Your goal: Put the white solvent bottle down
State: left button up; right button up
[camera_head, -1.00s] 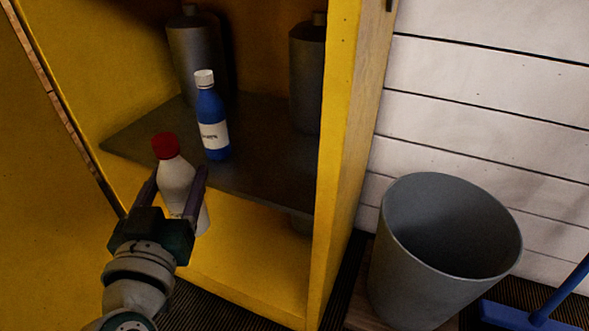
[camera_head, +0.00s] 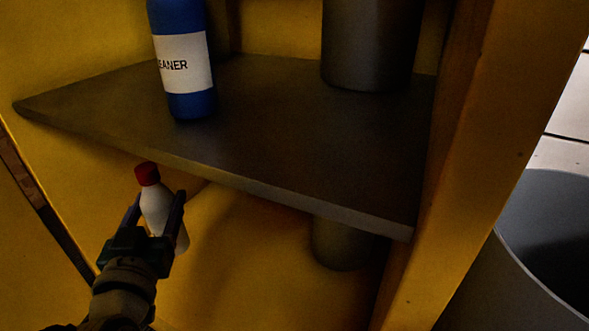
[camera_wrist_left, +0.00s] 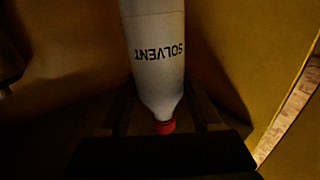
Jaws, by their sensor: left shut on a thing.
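The white solvent bottle (camera_head: 158,204) with a red cap is in my left gripper (camera_head: 156,215), below the front edge of the cabinet shelf in the head view. The gripper's two fingers are shut on it, one on each side. The bottle leans slightly. The left wrist view shows the bottle (camera_wrist_left: 156,58) with the word SOLVENT upside down and the red cap toward the gripper. Whether its base touches the cabinet floor cannot be told. My right gripper is not in view.
A dark shelf (camera_head: 277,160) of the yellow cabinet is above and behind the bottle. On it stand a blue cleaner bottle (camera_head: 186,62) and a dark canister (camera_head: 370,45). Another canister (camera_head: 341,245) is below the shelf. A grey bin (camera_head: 545,235) is outside, at right.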

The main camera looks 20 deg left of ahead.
pick_arm(q)
jog(key=f+b, duration=0.3)
jog(key=s+f+b, duration=0.1)
jog(key=f+b, duration=0.2)
jog(key=f, duration=0.1)
jog(key=s+d+f+b, duration=0.1)
jog(key=f+b, duration=0.2)
jog(key=f, duration=0.1)
jog(key=shift+s, duration=0.15)
jog(key=shift+s+d+r, duration=0.1)
jog(key=shift+s+r, duration=0.05)
jog(key=shift+r, duration=0.05)
jog(key=o, duration=1.1)
jog(key=shift+c, duration=0.2)
jog(key=o, duration=0.4)
jog(key=shift+w, duration=0.2)
jog(key=shift+c, duration=0.2)
jog(key=shift+s, duration=0.1)
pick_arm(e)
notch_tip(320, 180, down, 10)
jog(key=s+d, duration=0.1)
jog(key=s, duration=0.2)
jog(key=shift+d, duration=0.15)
